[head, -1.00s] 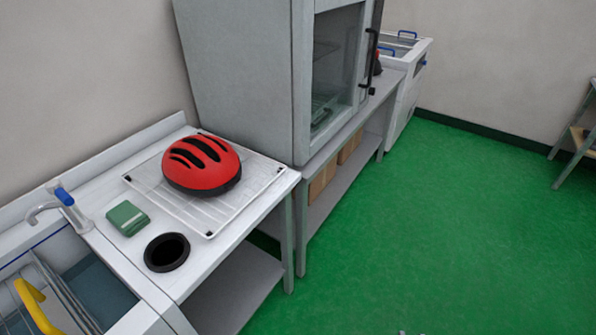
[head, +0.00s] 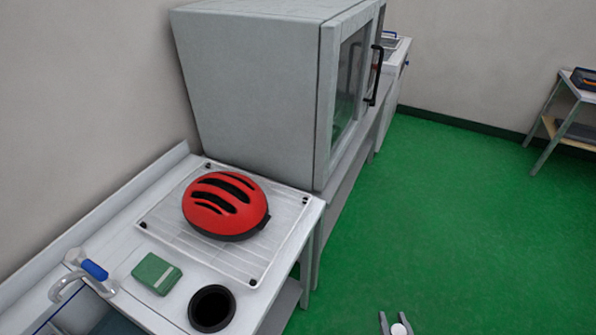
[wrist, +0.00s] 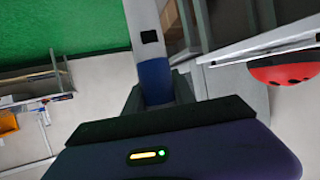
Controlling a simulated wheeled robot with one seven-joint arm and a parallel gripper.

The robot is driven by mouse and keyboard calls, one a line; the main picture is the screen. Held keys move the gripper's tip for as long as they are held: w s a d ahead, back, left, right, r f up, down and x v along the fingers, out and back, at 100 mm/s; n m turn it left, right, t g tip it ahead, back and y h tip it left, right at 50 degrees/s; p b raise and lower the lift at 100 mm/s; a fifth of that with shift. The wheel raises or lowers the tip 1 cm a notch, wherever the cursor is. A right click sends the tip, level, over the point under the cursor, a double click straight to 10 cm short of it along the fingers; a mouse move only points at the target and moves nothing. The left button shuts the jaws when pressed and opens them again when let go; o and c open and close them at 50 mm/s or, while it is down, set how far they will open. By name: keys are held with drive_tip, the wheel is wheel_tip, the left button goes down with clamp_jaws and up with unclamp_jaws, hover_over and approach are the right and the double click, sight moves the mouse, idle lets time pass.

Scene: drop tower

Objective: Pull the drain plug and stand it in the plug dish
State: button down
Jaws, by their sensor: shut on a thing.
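My gripper (head: 397,324) shows at the bottom edge of the head view, over the green floor, right of the counter. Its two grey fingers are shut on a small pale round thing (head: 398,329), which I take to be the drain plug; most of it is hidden. A black round dish (head: 212,289) with a dark inside sits at the counter's front edge, left of my gripper and apart from it. I take it to be the plug dish; nothing shows in it. In the wrist view the held thing cannot be made out clearly.
A red helmet (head: 225,204) lies on a white wire rack (head: 165,225) behind the dish. A green block (head: 156,273) and a tap (head: 92,272) stand to the left. A grey glass-doored cabinet (head: 255,90) rises behind. The green floor (head: 450,220) at right is clear.

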drive_tip(key=shift+r+p, duration=0.35)
drive_tip(key=shift+r, duration=0.3)
drive_tip(key=shift+f, duration=0.2)
